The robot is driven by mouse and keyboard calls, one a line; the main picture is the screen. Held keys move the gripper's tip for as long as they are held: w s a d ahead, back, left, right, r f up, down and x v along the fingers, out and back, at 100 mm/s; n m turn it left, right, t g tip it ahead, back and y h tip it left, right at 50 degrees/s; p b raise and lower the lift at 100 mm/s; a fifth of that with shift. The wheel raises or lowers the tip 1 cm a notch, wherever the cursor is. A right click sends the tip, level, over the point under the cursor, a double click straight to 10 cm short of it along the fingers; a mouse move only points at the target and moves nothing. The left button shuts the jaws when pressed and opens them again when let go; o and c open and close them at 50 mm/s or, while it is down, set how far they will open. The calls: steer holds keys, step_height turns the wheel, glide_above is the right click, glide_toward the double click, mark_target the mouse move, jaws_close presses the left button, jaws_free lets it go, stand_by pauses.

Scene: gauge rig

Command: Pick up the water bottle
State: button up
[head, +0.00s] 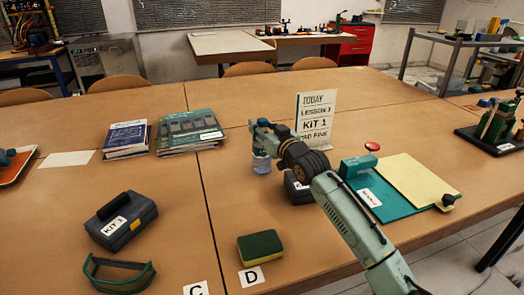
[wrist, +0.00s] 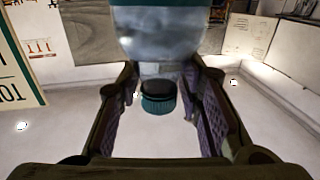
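The water bottle (head: 261,164) stands upright on the table in the head view. It is clear, and its upper part is hidden behind my gripper (head: 263,135). The wrist view is upside down and shows the bottle's clear body (wrist: 160,40) with a teal band at the top edge. Its dark teal cap (wrist: 158,100) lies between the two fingers of my gripper (wrist: 162,78). The fingers are apart, with gaps visible on both sides of the cap. The gripper looks open and empty around the bottle's top.
A sign (head: 316,115) stands just behind the bottle. A dark case (head: 298,190) is partly hidden beneath my arm. A teal board (head: 372,190) lies to the right. Stacked books (head: 190,130), a kit case (head: 121,219) and a sponge (head: 260,247) lie around.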

jaws_close()
